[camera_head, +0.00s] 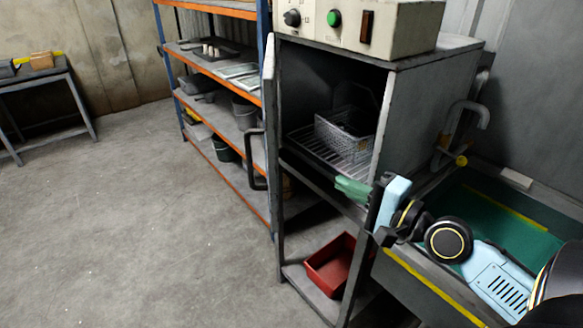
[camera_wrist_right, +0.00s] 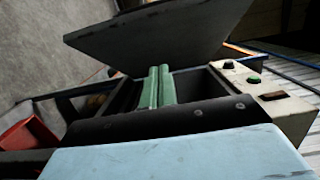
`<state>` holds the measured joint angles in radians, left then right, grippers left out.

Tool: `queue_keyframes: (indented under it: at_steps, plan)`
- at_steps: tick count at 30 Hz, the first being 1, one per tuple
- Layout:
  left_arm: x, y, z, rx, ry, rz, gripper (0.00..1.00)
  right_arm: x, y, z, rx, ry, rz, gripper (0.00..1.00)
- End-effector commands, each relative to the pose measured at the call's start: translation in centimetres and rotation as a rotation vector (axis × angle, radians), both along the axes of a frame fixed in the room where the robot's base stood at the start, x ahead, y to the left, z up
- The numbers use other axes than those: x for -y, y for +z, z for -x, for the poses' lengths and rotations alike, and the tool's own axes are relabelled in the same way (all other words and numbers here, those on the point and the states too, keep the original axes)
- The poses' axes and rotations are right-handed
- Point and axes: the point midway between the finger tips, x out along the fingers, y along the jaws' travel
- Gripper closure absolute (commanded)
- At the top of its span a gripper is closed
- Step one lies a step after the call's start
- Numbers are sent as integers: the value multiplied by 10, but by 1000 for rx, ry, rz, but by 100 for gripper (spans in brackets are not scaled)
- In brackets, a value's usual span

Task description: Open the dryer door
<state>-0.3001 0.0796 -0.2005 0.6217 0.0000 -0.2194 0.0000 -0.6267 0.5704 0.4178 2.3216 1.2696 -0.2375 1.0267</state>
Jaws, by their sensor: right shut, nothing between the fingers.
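The dryer (camera_head: 425,100) is a grey metal cabinet with its front opening uncovered. Its door (camera_head: 269,95) stands swung open at the left side of the opening, seen nearly edge-on, with a dark bar handle (camera_head: 254,160) on its outer face. In the right wrist view the door (camera_wrist_right: 150,35) is a grey panel tilted away from the opening. My right gripper (camera_head: 351,189) is in front of the lower right of the opening, apart from the door and handle. Its green fingers (camera_wrist_right: 157,88) are shut and empty. My left gripper is not in view.
A wire basket (camera_head: 340,140) sits on a rack inside the dryer. A control box (camera_head: 385,25) is on top. A red bin (camera_head: 333,264) sits below. An orange-and-blue shelf (camera_head: 205,68) stands behind the door. Open floor (camera_head: 130,220) lies left.

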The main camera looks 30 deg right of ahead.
Motion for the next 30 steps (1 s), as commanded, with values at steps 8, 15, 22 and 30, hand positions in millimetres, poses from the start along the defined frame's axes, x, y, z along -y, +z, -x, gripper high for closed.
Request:
queue_keyframes:
  at_steps: [8,15,22,30]
  plan:
    - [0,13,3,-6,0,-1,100,-7,3,-33,4,-3,-1,100]
    - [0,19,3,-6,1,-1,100,-17,2,-68,2,-2,0,100]
    - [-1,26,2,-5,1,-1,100,-32,1,-98,0,-1,-2,100]
    - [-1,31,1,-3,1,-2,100,-55,0,-112,-1,-1,3,100]
